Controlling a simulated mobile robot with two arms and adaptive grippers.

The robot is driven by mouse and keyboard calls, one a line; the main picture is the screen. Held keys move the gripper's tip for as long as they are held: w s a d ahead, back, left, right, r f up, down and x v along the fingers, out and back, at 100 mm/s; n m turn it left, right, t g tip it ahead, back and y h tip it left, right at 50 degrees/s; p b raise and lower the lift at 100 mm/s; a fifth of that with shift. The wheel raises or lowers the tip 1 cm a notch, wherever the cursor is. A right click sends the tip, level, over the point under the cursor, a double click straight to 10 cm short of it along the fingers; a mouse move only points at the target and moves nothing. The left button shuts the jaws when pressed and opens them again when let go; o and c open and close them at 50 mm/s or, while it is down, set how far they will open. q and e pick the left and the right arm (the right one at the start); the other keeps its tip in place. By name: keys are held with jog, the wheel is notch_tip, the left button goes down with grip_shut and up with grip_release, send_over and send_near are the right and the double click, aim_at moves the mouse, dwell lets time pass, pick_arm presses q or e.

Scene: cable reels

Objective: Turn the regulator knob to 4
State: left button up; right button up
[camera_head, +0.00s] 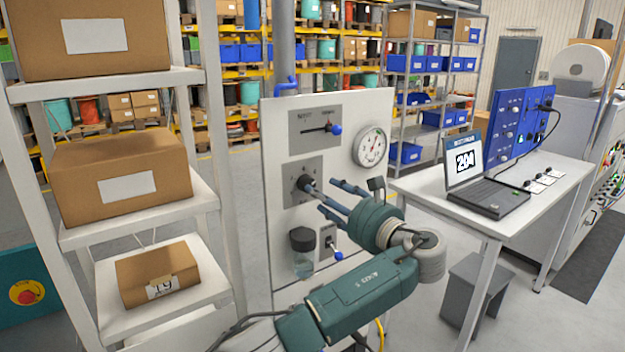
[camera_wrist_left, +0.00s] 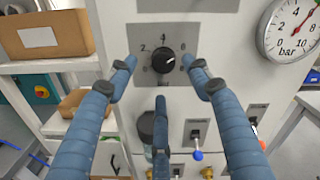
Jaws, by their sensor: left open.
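The black regulator knob (camera_wrist_left: 163,60) sits on a grey plate (camera_wrist_left: 205,45) on the white panel, with a dial of numbers around it; 2 is at its upper left and 4 straight above. A small pale mark shows toward the knob's right side, but its exact reading is hard to tell. In the head view the knob (camera_head: 305,183) is just left of my left gripper (camera_head: 321,192). Its three blue fingers are spread open in front of the plate. In the wrist view the gripper (camera_wrist_left: 159,80) frames the knob, with the fingertips apart from it.
A round pressure gauge (camera_head: 370,146) is at the panel's upper right. A blue-ended lever (camera_head: 335,129) is above the knob, and a smaller one (camera_head: 338,255) below. A dark-topped clear bowl (camera_head: 303,255) hangs lower left. White shelves with boxes (camera_head: 120,180) stand left; a laptop table (camera_head: 530,190) stands right.

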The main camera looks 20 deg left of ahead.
pick_arm(q)
jog(key=p+x, duration=0.2)
jog(key=x, duration=0.4)
jog(key=shift+w, duration=0.3)
jog(key=shift+a+f, duration=0.1)
jog(key=shift+w, duration=0.1)
jog(key=c, duration=1.2)
